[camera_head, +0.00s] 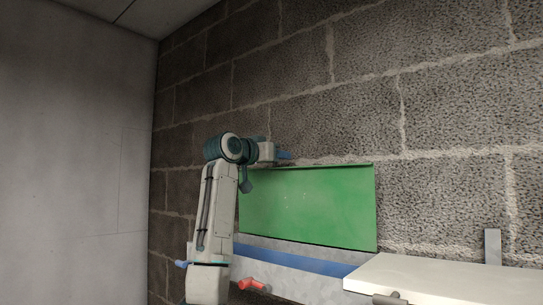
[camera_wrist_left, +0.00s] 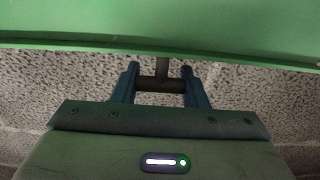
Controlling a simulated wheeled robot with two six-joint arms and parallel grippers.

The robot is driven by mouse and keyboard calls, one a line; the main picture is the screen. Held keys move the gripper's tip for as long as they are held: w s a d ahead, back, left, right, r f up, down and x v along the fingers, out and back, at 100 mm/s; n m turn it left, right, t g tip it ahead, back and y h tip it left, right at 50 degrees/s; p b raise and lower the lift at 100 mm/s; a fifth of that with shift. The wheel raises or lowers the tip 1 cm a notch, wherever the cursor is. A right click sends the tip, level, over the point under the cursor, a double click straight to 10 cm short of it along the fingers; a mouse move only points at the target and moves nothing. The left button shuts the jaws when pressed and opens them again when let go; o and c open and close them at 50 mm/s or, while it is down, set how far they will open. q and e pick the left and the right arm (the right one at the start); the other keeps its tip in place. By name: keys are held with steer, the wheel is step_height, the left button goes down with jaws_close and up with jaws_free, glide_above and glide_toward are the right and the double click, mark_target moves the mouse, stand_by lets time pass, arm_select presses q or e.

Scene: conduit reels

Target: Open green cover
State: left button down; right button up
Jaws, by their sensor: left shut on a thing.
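The green cover (camera_head: 310,207) is a flat rectangular panel by the block wall, and its green surface (camera_wrist_left: 160,25) spans the top of the left wrist view. My left gripper (camera_head: 286,155) is at the cover's upper edge in the head view. In the left wrist view the left gripper's blue fingers (camera_wrist_left: 160,75) are on either side of a dark T-shaped handle (camera_wrist_left: 162,85), shut on its crossbar. The handle's stem runs up towards the cover. The handle is hidden in the head view. My right gripper is not in view.
A grey panel with a blue stripe (camera_head: 305,262) lies below the cover. A red-orange piece (camera_head: 252,285) shows near the bottom. A white slab (camera_head: 450,281) juts out at the lower right. A plain grey wall (camera_head: 75,150) fills the left side.

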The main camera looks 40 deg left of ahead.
arm_select(q)
steer(key=shift+w+f, duration=0.15)
steer(key=shift+f, duration=0.05)
steer(key=c, duration=1.1)
jaws_free()
steer(key=shift+o, duration=1.3)
steer(key=shift+w, duration=0.15)
steer(key=s+b, duration=0.6)
steer(key=s, duration=0.4)
steer(key=shift+s+a, duration=0.15)
steer(key=shift+a, duration=0.2)
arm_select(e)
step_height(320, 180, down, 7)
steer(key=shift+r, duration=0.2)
arm_select(q)
steer(key=shift+f, duration=0.1)
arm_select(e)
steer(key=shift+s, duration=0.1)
